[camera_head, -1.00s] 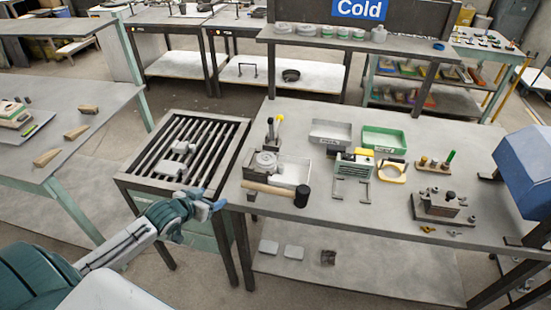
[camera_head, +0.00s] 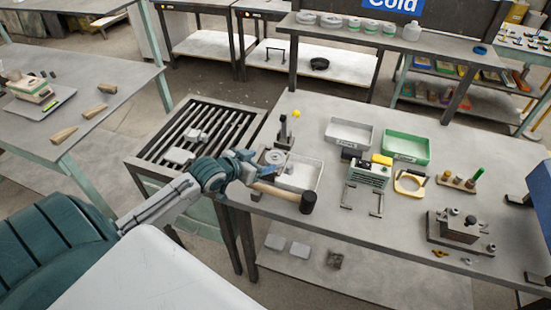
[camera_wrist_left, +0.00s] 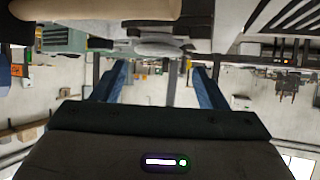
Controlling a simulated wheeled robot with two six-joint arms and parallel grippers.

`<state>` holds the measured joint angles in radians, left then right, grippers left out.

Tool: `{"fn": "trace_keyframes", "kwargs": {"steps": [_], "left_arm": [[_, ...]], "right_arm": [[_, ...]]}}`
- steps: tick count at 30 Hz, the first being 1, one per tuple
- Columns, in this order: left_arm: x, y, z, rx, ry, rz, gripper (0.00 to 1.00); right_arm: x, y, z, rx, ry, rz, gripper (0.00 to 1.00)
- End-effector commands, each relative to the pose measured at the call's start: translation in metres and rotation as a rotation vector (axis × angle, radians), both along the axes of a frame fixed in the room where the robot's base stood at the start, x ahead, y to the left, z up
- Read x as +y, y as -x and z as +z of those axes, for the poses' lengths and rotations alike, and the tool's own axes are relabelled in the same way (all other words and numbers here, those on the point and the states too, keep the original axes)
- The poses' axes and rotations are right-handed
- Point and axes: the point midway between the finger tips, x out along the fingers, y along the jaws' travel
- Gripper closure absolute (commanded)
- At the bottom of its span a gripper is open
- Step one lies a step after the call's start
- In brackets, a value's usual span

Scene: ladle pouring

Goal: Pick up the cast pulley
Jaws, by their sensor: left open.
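The cast pulley looks to be the round grey disc (camera_head: 275,157) on a block at the left end of the near workbench, though its detail is small. In the left wrist view a grey disc (camera_wrist_left: 160,48) shows upside down beyond the fingers. My left gripper (camera_head: 261,162) is open, with its blue fingers just left of and close to the disc, partly covering that area. In the left wrist view the two fingers (camera_wrist_left: 159,76) stand apart with nothing between them. My right gripper is not in view.
A slotted grate stand (camera_head: 163,128) with grey castings is left. A grey bin (camera_head: 350,131), green bin (camera_head: 405,145) and a yellow-topped device (camera_head: 368,173) stand to the right.

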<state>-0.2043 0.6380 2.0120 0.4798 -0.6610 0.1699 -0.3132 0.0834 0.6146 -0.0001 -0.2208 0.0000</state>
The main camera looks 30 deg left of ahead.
Motion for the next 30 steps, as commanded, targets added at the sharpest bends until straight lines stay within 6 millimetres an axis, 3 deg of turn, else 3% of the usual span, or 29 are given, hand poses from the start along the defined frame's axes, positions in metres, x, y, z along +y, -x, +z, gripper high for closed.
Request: {"fn": "trace_keyframes", "kwargs": {"steps": [12, 19, 28, 30], "left_arm": [[-0.006, -0.028, -0.013, 0.000, 0.006, 0.001, 0.33], [-0.010, -0.051, -0.029, 0.001, 0.004, 0.000, 0.33], [-0.011, -0.054, -0.032, 0.000, 0.001, -0.003, 0.33], [-0.011, -0.054, -0.032, 0.000, 0.001, -0.003, 0.47]], "right_arm": [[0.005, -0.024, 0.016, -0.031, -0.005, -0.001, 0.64], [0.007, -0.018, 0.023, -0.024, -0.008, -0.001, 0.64], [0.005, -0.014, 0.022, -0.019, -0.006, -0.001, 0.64], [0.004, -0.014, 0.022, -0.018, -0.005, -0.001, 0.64]]}}
